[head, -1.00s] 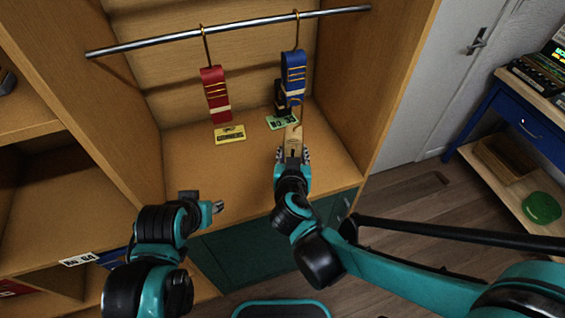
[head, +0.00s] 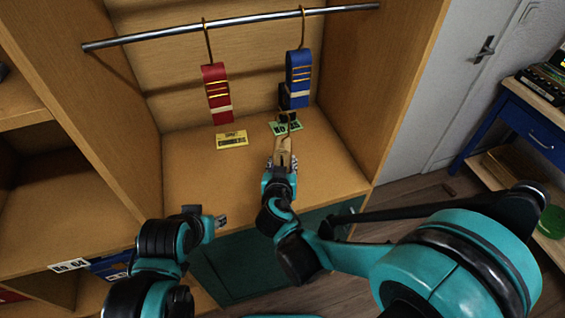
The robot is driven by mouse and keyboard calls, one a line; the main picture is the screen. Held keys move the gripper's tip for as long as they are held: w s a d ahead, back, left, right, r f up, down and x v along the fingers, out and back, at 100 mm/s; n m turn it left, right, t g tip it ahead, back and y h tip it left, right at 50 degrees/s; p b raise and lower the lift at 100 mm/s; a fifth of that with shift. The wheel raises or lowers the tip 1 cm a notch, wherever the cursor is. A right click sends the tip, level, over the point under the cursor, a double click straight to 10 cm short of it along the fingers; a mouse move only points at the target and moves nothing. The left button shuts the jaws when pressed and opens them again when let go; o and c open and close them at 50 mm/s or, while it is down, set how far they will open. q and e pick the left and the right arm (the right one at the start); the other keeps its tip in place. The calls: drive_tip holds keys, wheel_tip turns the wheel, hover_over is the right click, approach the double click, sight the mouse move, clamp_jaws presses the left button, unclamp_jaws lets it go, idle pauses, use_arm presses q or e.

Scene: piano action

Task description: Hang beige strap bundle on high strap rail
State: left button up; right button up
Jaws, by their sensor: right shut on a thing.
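The strap rail (head: 232,28) is a metal bar across the top of the wooden cabinet. A red strap bundle (head: 216,90) and a blue strap bundle (head: 298,72) hang from it by hooks. My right gripper (head: 283,160) is shut on the beige strap bundle (head: 283,147), well below the rail and in front of the blue bundle. Most of the beige bundle is hidden by the gripper, and its thin hook shows faintly above it. My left gripper (head: 220,221) is empty near the front edge of the cabinet floor; its fingers are too small to judge.
A yellow tag (head: 231,139) and a green tag (head: 285,126) lie on the cabinet floor. A dark item partly hides behind the blue bundle. The cabinet's right wall (head: 385,100) stands close to my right arm. The rail between the two hanging bundles is free.

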drive_tip(key=shift+f, duration=0.25)
drive_tip(key=o, duration=1.3)
drive_tip(key=shift+r, duration=0.1)
